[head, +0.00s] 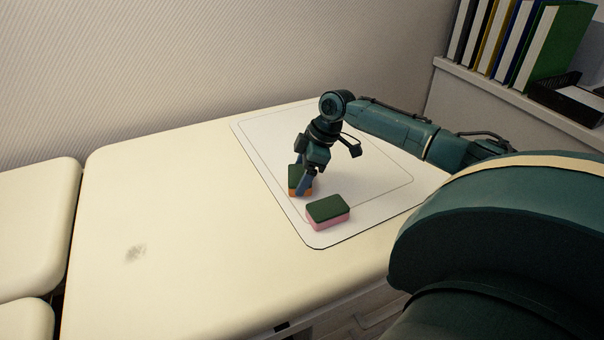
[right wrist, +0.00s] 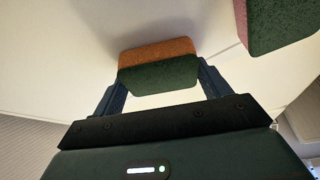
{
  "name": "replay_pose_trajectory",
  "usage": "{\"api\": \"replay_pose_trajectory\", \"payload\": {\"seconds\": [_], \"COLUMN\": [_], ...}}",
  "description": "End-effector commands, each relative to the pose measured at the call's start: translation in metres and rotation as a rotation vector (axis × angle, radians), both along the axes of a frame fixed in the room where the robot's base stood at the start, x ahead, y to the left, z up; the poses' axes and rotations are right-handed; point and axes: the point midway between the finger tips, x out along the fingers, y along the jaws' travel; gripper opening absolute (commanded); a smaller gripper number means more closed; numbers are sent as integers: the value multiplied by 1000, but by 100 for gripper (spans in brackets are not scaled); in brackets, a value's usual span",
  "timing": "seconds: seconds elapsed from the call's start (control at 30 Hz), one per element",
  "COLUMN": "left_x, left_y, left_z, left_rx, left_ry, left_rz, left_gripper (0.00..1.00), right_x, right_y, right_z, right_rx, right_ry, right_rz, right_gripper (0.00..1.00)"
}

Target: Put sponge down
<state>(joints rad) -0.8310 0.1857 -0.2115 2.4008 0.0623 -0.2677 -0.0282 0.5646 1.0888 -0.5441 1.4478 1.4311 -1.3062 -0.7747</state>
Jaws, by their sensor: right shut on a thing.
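My right gripper (head: 305,184) is shut on an orange sponge with a green top (head: 294,186), over the white mat (head: 358,222). In the right wrist view this sponge (right wrist: 158,66) sits between the two fingers of my gripper (right wrist: 160,88). I cannot tell whether its underside touches the mat. A pink sponge with a green top (head: 328,212) lies on the mat, just right of and nearer than the held one. It also shows at the upper right of the right wrist view (right wrist: 277,25). My left gripper is not in view.
The mat lies on a cream padded table (head: 180,220) with a dark smudge at its left. The table's left part is clear. A shelf (head: 500,85) with several binders (head: 560,45) and a black tray (head: 570,95) stands at the back right.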

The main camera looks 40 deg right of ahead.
Motion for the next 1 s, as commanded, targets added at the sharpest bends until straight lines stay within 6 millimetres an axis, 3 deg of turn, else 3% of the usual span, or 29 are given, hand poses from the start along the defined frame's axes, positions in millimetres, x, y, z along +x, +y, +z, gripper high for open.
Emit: {"api": "replay_pose_trajectory", "payload": {"seconds": [0.27,0.3,0.57,0.87,1.0], "left_x": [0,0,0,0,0], "left_y": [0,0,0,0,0], "left_z": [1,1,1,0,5], "left_rx": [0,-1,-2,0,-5], "left_ry": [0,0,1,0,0], "left_rz": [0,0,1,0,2], "left_gripper": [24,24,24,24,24], "right_x": [0,0,0,0,-4], "right_y": [0,0,0,-1,-6], "right_z": [-1,-2,-2,2,20], "right_rx": [0,0,0,-2,-4], "right_ry": [0,0,0,-2,-1], "right_rz": [0,0,1,1,1], "right_gripper": [58,77,98,98,98]}}
